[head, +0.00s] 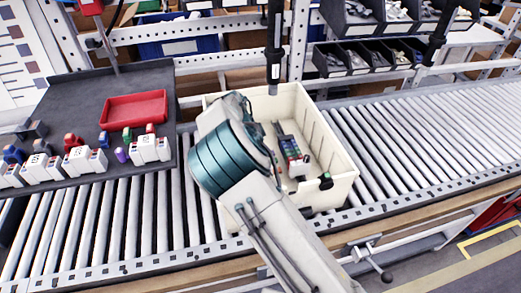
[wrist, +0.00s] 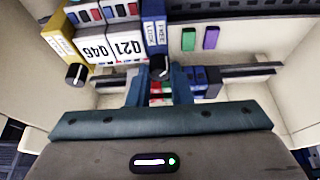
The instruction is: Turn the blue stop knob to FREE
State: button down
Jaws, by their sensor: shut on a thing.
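In the wrist view, the blue stop block (wrist: 153,25) carries a FREE and LOCK label. The dark stop knob (wrist: 159,68), with a pale mark, is at its near end. My gripper (wrist: 160,82) is shut on this knob, one finger on each side. I cannot tell exactly which word the knob's mark points to. In the head view, my arm covers my gripper and the knob inside the cream bin (head: 340,150).
A yellow block (wrist: 58,35) with another dark knob (wrist: 76,75) is left of the white numbered blocks (wrist: 125,42). Bin walls stand close around my gripper. The bin sits on a roller conveyor (head: 420,135); a dark table with a red tray (head: 134,109) is at left.

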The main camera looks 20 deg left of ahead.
dwell(0.3)
jog(key=c, duration=1.3)
grip_release()
jog(key=b+v, duration=0.1)
jog(key=v, duration=1.3)
jog(key=shift+b, duration=0.3)
jog(key=shift+d, duration=0.1)
